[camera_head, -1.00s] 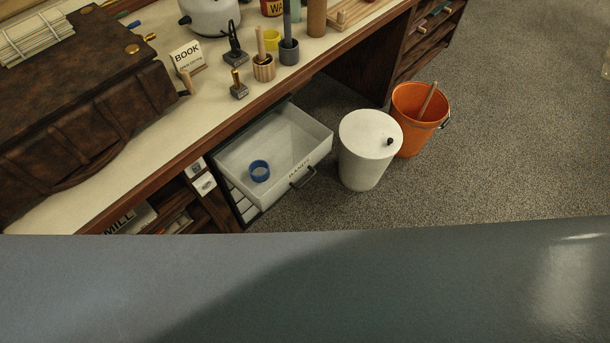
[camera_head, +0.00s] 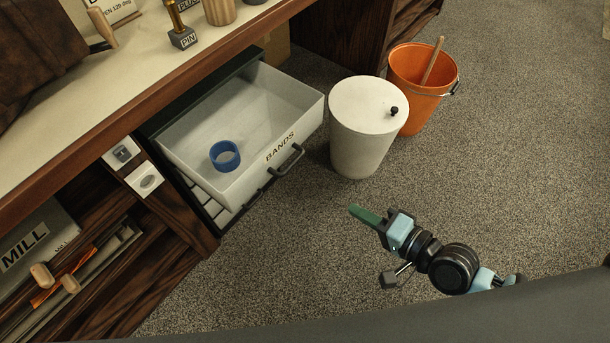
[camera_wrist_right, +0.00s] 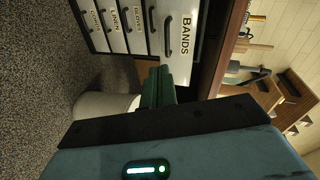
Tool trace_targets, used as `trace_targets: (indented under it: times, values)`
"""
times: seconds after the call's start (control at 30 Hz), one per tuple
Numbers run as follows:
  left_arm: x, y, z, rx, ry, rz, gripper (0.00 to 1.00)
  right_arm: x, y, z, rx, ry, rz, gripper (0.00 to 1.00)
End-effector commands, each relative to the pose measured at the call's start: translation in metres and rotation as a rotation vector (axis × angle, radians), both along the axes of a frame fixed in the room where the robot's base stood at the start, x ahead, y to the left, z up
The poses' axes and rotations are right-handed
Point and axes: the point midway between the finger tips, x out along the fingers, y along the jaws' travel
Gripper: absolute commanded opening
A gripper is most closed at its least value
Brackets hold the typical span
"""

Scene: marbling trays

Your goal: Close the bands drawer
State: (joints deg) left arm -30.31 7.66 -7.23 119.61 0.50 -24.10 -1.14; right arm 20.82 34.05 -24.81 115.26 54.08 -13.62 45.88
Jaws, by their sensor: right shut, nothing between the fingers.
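The bands drawer (camera_head: 200,166) is a pale drawer pulled well out from under the bench, with "BANDS" on its front and a dark bar handle (camera_head: 287,160). A blue ring (camera_head: 225,155) lies inside it. My right gripper (camera_head: 361,213) is over the floor, to the right of and apart from the drawer front, with its green fingers shut and empty. In the right wrist view, the green fingers (camera_wrist_right: 157,88) show below the BANDS drawer front (camera_wrist_right: 179,32), with several closed labelled drawers to its left. My left gripper is not in view.
A white lidded bin (camera_head: 360,140) stands just right of the drawer. An orange bucket (camera_head: 418,92) with a stick stands behind it. The bench top (camera_head: 130,70) overhangs the drawer unit. Carpeted floor (camera_head: 500,170) is clear to the right.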

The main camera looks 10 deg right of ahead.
Motion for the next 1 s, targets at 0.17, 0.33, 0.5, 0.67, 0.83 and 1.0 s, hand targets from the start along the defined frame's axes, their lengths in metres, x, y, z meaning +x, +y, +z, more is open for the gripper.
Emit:
trace_targets:
  times: [0.17, 0.33, 0.5, 0.67, 0.83, 1.0]
  values:
    - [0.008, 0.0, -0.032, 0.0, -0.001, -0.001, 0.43, 0.03, -0.001, -0.01, 0.128, 0.049, 0.005, 0.0]
    - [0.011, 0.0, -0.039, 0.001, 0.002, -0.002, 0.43, 0.041, -0.001, -0.006, 0.183, 0.071, 0.004, 0.0]
    - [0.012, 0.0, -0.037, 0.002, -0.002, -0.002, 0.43, 0.042, -0.001, -0.004, 0.188, 0.073, 0.004, 0.0]
    - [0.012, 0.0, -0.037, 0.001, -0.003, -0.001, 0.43, 0.047, 0.004, -0.005, 0.189, 0.072, 0.003, 0.0]
    - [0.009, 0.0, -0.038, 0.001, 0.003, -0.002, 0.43, 0.065, 0.021, -0.009, 0.19, 0.07, 0.004, 0.0]
    - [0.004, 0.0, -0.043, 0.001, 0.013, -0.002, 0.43, 0.087, 0.043, -0.018, 0.19, 0.071, 0.004, 0.0]
